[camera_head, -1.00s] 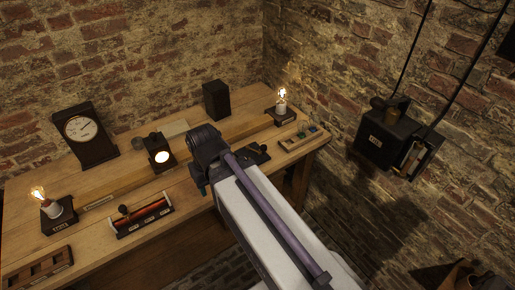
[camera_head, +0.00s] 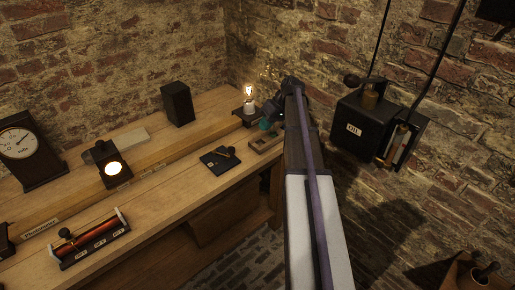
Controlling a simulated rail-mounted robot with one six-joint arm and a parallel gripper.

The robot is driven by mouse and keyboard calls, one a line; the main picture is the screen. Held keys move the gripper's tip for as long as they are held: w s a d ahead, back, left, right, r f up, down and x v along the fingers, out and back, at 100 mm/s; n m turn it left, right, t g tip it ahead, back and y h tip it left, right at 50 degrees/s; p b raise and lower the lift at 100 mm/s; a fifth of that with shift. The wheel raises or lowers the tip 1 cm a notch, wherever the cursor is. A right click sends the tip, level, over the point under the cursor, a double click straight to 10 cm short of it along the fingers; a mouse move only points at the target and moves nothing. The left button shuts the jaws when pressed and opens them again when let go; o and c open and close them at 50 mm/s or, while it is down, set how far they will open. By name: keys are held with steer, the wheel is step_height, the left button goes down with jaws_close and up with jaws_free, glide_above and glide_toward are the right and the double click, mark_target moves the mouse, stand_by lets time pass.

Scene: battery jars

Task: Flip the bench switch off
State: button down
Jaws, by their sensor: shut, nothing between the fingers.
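The bench switch (camera_head: 214,163) appears to be the flat black square base with a small dark lever on the front right part of the bench. Its lever looks low and leans toward the back right, and I cannot tell its on or off position from this. My arm reaches up from the bottom of the picture, right of the switch and apart from it in the picture. Its far joint stands before the bench's right end.
The wooden bench (camera_head: 165,195) holds a lit bulb (camera_head: 249,93), a lit lamp box (camera_head: 108,170), a black box (camera_head: 177,104), a clock-like meter (camera_head: 28,150) and a red coil (camera_head: 92,240). A black wall box (camera_head: 358,130) hangs right of my arm. Brick floor is open before the bench.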

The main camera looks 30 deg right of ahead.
steer(key=w+a+f+n+b, duration=0.1)
steer(key=a+f+b, duration=0.1)
steer(key=b, duration=0.1)
steer(key=w+a+f+n+b, duration=0.1)
steer(key=f+b, duration=0.2)
steer(key=w+a+f+n+b, duration=0.1)
steer(key=w+a+f+b, duration=0.1)
steer(key=f+b, duration=0.1)
steer(key=shift+a+y, duration=0.3)
steer(key=shift+y, duration=0.1)
steer(key=a, duration=0.2)
steer(key=r+p, duration=0.1)
steer(key=shift+s+a, duration=0.4)
steer(key=shift+a, duration=0.55)
steer(key=shift+s, duration=0.2)
